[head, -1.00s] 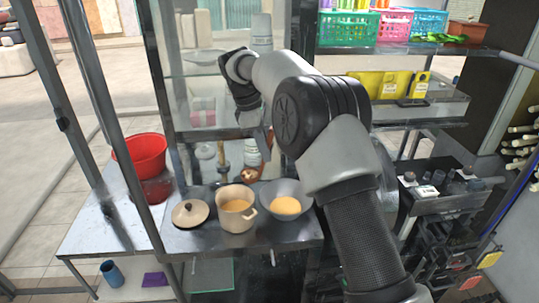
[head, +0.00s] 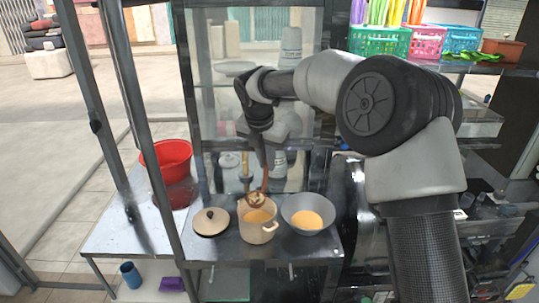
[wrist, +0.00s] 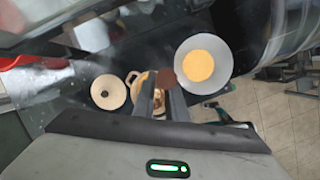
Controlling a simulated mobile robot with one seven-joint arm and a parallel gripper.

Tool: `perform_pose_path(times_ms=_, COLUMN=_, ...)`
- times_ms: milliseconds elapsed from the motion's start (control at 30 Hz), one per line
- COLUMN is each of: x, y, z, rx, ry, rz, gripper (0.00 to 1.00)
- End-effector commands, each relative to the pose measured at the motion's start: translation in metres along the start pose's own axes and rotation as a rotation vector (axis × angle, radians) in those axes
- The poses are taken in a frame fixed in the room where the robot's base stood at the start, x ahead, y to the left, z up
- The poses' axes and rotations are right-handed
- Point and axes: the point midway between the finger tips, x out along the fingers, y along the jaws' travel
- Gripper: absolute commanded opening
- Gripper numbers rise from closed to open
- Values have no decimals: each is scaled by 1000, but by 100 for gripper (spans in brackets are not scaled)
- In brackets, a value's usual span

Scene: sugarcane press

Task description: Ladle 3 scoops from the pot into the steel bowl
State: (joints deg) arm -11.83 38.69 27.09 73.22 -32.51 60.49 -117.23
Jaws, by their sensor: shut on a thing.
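The beige pot (head: 258,235) stands on the dark counter with orange liquid inside. The steel bowl (head: 291,206) is just right of it and holds a pool of orange liquid; in the wrist view the bowl (wrist: 218,52) is at upper right. My gripper (head: 262,160) is shut on the ladle's handle, above the pot. The ladle (head: 256,200) is brown and hangs down, its head at the back part of the pot's opening. In the wrist view, my gripper (wrist: 160,103) covers much of the pot, and the ladle (wrist: 165,77) shows past the fingers. Whether the head touches liquid is unclear.
The pot's lid (head: 211,221) lies left of the pot. A red basin (head: 168,158) stands farther left on the metal table. A glass cabinet (head: 215,110) rises behind the counter. Shelves with coloured baskets (head: 380,42) are at upper right.

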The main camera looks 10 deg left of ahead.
Motion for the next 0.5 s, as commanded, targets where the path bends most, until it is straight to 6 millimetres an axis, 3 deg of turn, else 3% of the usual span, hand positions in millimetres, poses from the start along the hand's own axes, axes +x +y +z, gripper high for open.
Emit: perform_pose_path(times_ms=500, x=45, y=3, z=-32, rx=-16, ry=-123, rz=-34, gripper=0)
